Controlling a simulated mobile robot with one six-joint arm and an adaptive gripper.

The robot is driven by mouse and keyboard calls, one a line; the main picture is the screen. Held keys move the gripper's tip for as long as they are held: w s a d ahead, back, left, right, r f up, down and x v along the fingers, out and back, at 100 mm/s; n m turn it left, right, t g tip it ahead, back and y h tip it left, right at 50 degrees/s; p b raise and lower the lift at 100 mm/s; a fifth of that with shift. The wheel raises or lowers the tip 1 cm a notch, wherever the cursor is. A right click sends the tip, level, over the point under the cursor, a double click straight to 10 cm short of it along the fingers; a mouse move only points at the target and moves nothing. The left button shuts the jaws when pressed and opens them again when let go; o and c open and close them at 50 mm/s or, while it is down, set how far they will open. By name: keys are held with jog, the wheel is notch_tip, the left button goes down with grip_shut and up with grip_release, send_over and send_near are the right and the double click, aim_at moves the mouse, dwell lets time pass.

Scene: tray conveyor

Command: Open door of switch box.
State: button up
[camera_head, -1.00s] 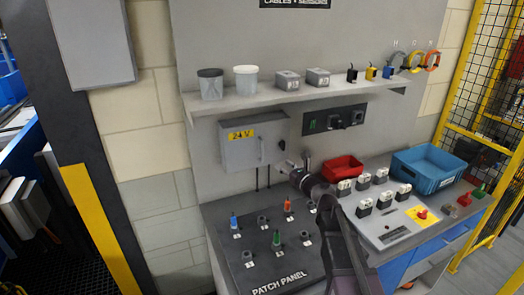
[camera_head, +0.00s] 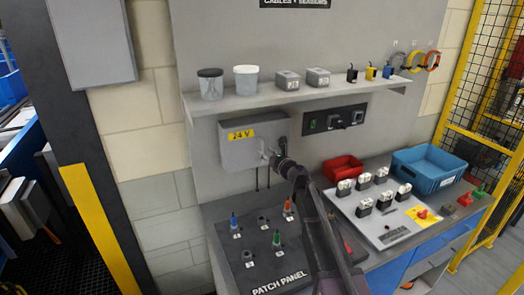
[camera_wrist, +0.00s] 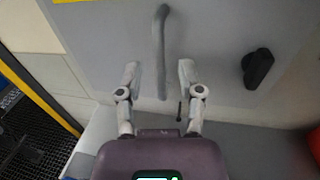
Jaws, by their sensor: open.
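The switch box (camera_head: 236,154) is a grey wall box with a yellow 24 V label (camera_head: 241,135), below the shelf in the head view. Its door looks shut. My gripper (camera_head: 268,152) is at the right part of the door and hides part of it. In the wrist view my gripper (camera_wrist: 159,74) is open, its two fingers on either side of the grey bar handle (camera_wrist: 162,45). The handle's lower end lies between the fingertips, with a gap on each side. A black knob (camera_wrist: 257,68) sits to the right of the handle on the door.
The shelf (camera_head: 300,100) with cups and grey blocks runs above the box. The black switch panel (camera_head: 336,119) is to its right. The patch panel (camera_head: 247,272) with coloured plugs lies below. A red bin (camera_head: 343,168) stands to the right.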

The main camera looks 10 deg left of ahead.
jog(key=shift+x, duration=1.25)
grip_shut()
